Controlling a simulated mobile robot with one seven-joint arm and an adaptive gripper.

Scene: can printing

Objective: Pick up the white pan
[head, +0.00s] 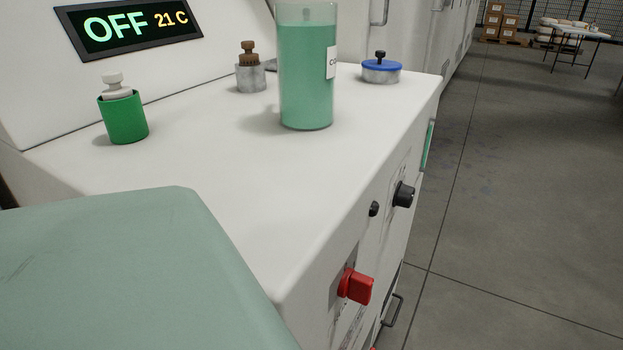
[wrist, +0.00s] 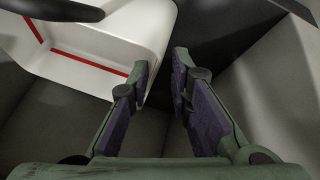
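No pan that is plainly white can be made out in either view. On the white machine top in the head view stand a green cup with a white knobbed piece (head: 123,112), a grey cup with a brown knobbed piece (head: 250,72) and a low metal pan with a blue rim and dark knob (head: 381,69). My gripper (wrist: 161,70) shows in the wrist view, its two fingers apart with nothing between them. It does not show in the head view, so its place relative to these things cannot be told.
A tall clear cylinder of green liquid (head: 306,75) stands among the cups. A display (head: 128,24) reads OFF and 21 C. A red switch (head: 356,286) and black knob (head: 403,194) stick out of the machine's side.

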